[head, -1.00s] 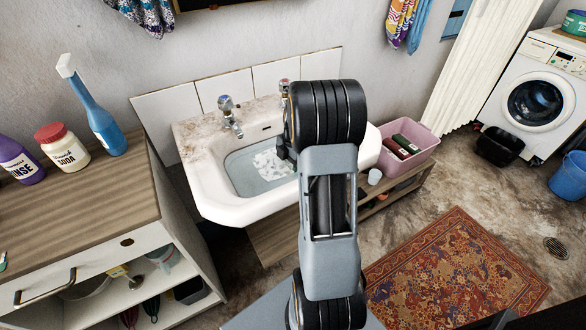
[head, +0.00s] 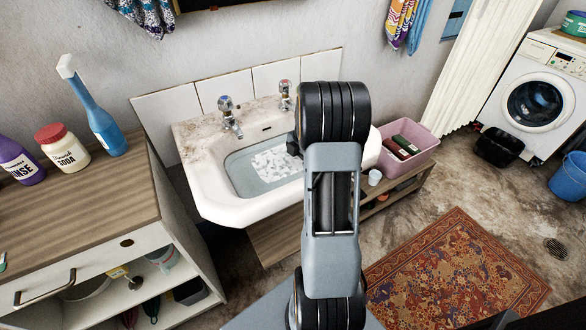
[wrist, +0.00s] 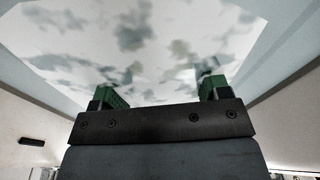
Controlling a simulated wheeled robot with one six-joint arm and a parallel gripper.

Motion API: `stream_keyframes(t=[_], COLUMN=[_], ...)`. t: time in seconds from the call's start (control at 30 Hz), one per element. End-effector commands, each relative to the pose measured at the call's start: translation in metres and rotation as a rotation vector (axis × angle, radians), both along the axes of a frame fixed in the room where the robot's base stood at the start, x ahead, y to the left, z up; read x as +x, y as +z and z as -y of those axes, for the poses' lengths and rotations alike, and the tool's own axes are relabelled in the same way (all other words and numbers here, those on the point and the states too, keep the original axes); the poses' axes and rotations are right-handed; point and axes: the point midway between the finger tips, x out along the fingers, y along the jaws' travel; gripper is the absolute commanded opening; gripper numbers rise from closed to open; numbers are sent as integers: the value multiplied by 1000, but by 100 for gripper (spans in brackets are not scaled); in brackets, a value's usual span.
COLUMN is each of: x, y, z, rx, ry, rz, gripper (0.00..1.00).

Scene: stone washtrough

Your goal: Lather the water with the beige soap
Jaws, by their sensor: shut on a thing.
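The stone washtrough (head: 222,206) holds bluish water (head: 243,183) with a patch of white lather (head: 276,163) on it. The lather (wrist: 150,40) fills much of the wrist view in broken white patches, with grey-green water between them. My gripper (wrist: 160,92) is over the basin, its two green-tipped fingers apart and pointing into the lather area. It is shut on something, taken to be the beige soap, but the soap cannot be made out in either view. In the head view my arm hides most of the gripper at the basin's right side.
Two taps (head: 230,117) stand at the trough's back edge. A pink crate (head: 408,160) with bottles and a white cup (head: 375,177) are on the low bench at right. A wooden-topped cabinet (head: 70,205) with bottles stands at left.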

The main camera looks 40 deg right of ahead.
Motion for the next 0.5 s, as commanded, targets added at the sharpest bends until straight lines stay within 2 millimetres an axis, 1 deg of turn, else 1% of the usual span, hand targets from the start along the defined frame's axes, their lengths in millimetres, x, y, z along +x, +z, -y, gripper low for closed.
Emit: stream_keyframes(t=[0.03, 0.17, 0.5], x=[0, -1, -1], y=[0, 0, 1], z=[4, 9, 7], rx=[0, 0, -1], ry=[-1, 0, 2], rz=[0, 0, 1], gripper=[41, 41, 41])
